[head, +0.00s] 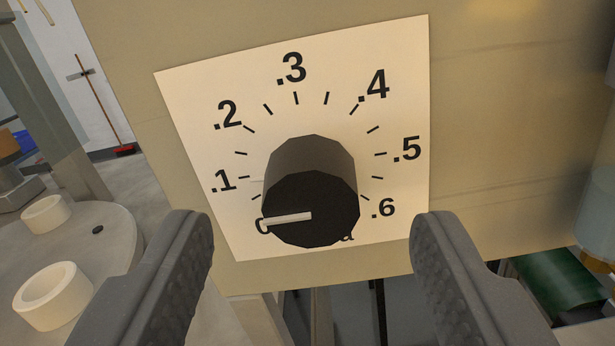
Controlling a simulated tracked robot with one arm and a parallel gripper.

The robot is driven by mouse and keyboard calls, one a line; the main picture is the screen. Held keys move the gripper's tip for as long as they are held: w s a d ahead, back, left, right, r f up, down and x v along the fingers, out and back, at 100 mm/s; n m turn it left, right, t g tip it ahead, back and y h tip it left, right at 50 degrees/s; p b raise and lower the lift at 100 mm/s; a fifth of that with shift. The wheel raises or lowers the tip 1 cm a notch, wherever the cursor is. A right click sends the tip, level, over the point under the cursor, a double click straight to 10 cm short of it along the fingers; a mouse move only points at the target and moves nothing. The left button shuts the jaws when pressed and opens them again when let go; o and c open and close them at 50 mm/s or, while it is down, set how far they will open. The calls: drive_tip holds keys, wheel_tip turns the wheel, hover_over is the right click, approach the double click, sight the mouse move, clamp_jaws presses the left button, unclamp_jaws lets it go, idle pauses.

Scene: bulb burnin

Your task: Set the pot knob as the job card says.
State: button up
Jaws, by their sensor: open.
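The black faceted pot knob (311,205) sticks out of a cream dial plate (200,110) on a beige panel. Its white pointer line points left in the picture, toward the lower-left end of the scale, below the .1 mark. The scale is numbered .1 to .6, with tick marks between. Part of the lettering below is hidden by the knob. My gripper (315,240) is open, with one finger on each side of the knob and clear space between each finger and it. The job card cannot be made out in this view.
The beige panel (520,100) extends right of the dial. At left, a round pale table (105,260) carries white ring-shaped pieces (52,295). A green surface (555,275) and a glassy cylinder (597,215) show at the right edge.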

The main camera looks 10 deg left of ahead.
sight(310, 199)
drive_tip(key=shift+w+d, duration=0.1)
drive_tip(key=shift+w, duration=0.35)
drive_tip(key=shift+w+p, duration=0.6)
drive_tip(key=shift+w, duration=0.2)
